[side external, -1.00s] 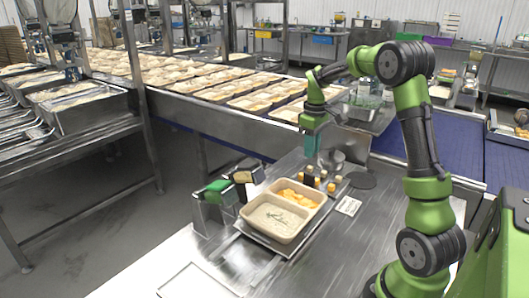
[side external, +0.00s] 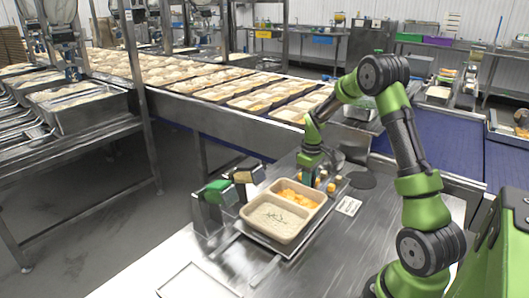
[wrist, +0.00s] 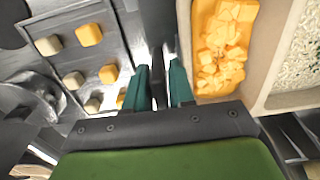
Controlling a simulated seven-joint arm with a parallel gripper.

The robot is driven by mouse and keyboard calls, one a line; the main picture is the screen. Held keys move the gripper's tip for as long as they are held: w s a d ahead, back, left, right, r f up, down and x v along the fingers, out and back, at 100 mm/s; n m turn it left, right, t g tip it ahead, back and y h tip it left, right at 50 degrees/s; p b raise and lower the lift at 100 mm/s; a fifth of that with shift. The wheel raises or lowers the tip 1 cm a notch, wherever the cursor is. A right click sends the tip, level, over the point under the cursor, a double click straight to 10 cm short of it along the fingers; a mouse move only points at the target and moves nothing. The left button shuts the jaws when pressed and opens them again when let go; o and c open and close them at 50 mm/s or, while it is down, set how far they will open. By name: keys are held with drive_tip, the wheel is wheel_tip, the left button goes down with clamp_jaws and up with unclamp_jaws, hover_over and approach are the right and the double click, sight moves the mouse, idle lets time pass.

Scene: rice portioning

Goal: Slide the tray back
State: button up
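The beige tray (side external: 262,232) has two compartments, one with pale rice with dark herb strands and one with orange cubes. It sits on a metal plate at the front left of the bench. In the wrist view the tray's rim (wrist: 184,40) runs just right of my fingers. My gripper (side external: 308,176) is low beside the tray's far end, pointing down. In the wrist view my gripper's teal fingers (wrist: 161,84) stand apart. A narrow dark upright piece (wrist: 157,72) shows between them. I cannot tell whether they touch it.
Several small yellow and beige blocks (wrist: 88,35) lie left of my fingers. A green-topped block (side external: 216,190) and a tan-topped one (side external: 246,172) stand left of the tray. A conveyor (side external: 431,128) runs behind.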

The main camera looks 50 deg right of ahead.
clamp_jaws()
drive_tip(key=a, duration=1.1)
drive_tip(key=shift+a, duration=0.35)
unclamp_jaws()
drive_tip(key=shift+r, duration=0.1)
wheel_tip(320, 180, up, 17)
drive_tip(key=shift+d, duration=0.15)
